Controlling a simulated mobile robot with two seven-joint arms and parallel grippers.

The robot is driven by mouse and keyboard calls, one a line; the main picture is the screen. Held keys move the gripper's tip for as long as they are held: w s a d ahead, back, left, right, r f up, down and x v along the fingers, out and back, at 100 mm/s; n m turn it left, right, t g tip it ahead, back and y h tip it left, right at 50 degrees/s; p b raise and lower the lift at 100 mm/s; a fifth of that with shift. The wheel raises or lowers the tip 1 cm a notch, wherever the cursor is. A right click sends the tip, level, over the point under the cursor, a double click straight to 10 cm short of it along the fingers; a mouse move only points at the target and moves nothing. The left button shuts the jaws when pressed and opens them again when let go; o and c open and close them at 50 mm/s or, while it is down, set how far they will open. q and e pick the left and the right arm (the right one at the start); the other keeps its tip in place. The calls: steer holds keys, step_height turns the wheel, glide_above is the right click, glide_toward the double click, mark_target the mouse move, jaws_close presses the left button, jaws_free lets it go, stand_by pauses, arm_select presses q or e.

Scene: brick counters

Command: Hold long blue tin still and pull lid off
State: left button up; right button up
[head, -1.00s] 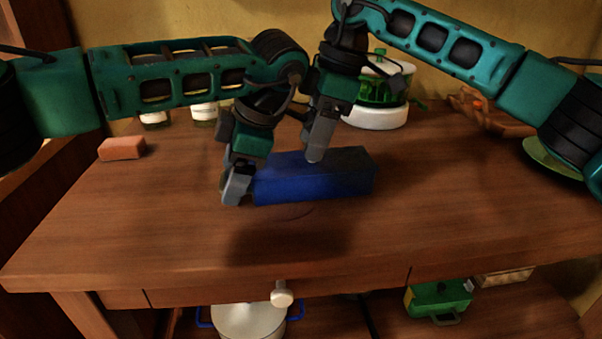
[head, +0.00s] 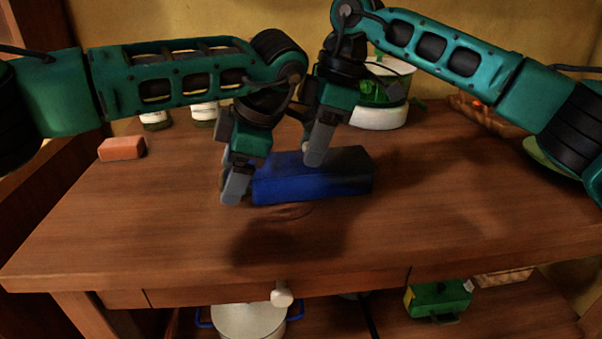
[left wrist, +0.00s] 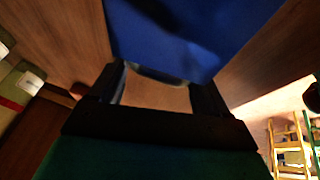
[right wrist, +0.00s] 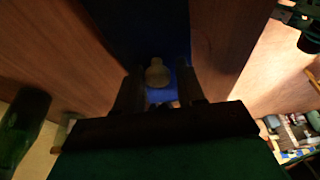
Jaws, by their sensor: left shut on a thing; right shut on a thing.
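The long blue tin (head: 315,188) lies on the wooden table, its long side running left to right. My left gripper (head: 235,190) is at the tin's left end, shut on it. In the left wrist view the tin's blue body (left wrist: 180,35) reaches between the fingers. My right gripper (head: 316,158) points down at the tin's top, near its middle, shut on a small pale knob (right wrist: 157,73) on the lid. The knob shows between the fingers in the right wrist view. The seam between lid and tin is too dark to make out.
A reddish block (head: 121,149) lies at the left. Two jars (head: 203,112) and a green-and-white container (head: 376,117) stand at the back. A brown tray (head: 495,113) and a green plate (head: 550,158) are at the right. The table's front is clear.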

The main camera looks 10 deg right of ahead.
arm_select(q)
steer(key=shift+s+d, duration=0.15)
arm_select(e)
steer(key=shift+w+d+r, duration=0.1)
steer(key=shift+w+d, duration=0.15)
steer(key=shift+d, duration=0.1)
